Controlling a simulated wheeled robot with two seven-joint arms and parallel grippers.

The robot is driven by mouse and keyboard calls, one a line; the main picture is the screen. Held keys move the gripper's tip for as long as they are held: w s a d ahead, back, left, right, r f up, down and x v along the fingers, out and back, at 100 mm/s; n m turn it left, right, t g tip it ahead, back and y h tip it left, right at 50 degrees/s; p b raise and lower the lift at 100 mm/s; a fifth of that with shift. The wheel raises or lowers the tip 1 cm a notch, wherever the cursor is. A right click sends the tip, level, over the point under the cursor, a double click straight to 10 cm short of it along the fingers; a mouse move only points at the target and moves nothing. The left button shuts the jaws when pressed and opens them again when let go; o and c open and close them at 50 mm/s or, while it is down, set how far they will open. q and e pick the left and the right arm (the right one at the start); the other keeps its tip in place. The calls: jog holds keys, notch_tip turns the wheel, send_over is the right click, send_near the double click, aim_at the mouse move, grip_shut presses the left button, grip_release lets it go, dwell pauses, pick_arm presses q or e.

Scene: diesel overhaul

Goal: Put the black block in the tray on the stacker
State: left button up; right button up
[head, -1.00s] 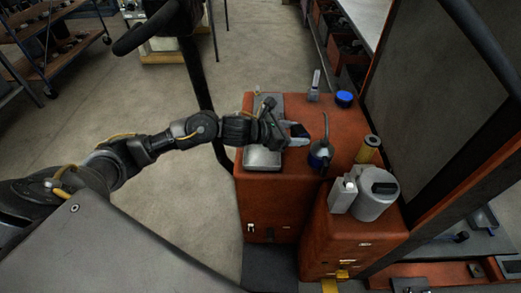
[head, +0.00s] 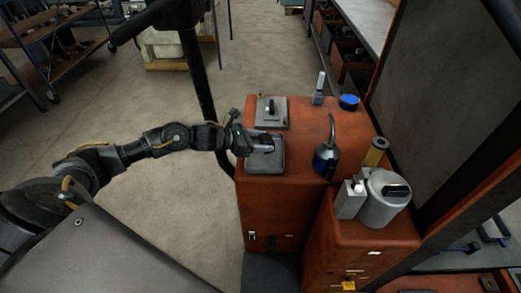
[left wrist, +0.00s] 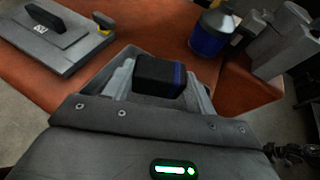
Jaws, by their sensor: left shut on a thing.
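My left gripper (head: 268,143) is shut on the black block (left wrist: 160,75), which has a blue stripe and sits between the fingertips in the left wrist view. The grey tray (head: 265,165) lies on top of the orange-red stacker (head: 300,180). The gripper and block are over this tray; its rim (left wrist: 122,56) shows behind the fingers in the left wrist view. I cannot tell whether the block touches the tray floor. My right gripper is not in view.
Behind the tray lies a grey plate with a black handle (head: 271,112). To the right stand a blue oil can (head: 325,160), a yellow-ended cylinder (head: 375,152) and a grey canister (head: 385,200). A blue cap (head: 348,102) is at the back. A black post (head: 195,80) rises at the left.

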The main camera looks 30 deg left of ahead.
aim_at(260, 156)
pick_arm(q)
jog(key=f, duration=0.3)
jog(key=shift+a+f+b, duration=0.15)
jog(key=shift+a+b, duration=0.05)
jog(key=shift+b, duration=0.15)
jog(key=shift+f, duration=0.1)
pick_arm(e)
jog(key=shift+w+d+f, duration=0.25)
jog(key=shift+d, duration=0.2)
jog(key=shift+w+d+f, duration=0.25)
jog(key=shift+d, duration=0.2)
pick_arm(q)
jog(key=shift+f, duration=0.1)
jog(key=o, duration=1)
jog(key=shift+o, duration=0.2)
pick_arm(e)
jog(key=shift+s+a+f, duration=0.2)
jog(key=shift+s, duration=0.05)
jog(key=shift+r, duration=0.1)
